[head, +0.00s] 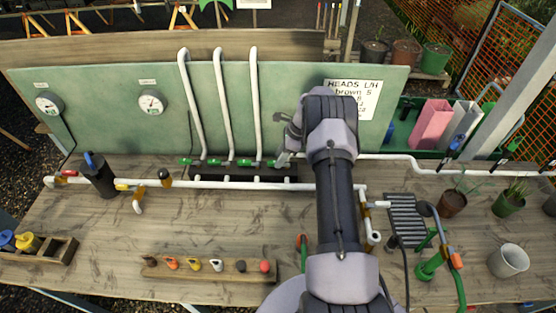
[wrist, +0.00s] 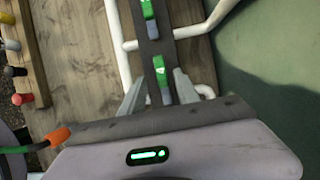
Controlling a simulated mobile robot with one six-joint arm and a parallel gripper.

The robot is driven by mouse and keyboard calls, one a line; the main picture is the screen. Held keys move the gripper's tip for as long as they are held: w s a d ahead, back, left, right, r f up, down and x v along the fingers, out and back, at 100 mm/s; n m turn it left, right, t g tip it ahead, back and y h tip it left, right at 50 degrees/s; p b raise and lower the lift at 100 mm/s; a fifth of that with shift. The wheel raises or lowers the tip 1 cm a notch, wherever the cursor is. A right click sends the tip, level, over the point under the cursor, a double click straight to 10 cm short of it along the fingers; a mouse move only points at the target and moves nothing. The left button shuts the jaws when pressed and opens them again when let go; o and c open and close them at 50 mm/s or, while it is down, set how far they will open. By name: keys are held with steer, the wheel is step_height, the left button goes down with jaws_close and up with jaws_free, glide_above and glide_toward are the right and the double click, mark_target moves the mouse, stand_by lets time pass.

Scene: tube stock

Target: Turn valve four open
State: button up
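A row of small green-handled valves sits on a dark strip at the foot of the green panel, including the left one (head: 185,162), a middle one (head: 243,162) and the rightmost visible one (head: 270,163). I cannot read any valve numbers. My gripper (head: 284,158) is beside the right end of this row, partly hidden by my arm. In the wrist view my gripper (wrist: 159,73) is open, with one finger on each side of a green valve handle (wrist: 159,68). I cannot tell whether the fingers touch it. Another green handle (wrist: 147,9) lies beyond.
White pipes (head: 222,105) rise up the green panel (head: 110,120), and a white pipe (head: 210,185) runs along the bench in front. A wooden rack (head: 205,271) with coloured plugs stands at the front.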

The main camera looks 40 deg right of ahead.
steer(key=shift+x, duration=1)
steer(key=shift+w, duration=0.1)
jaws_close()
stand_by(0.6)
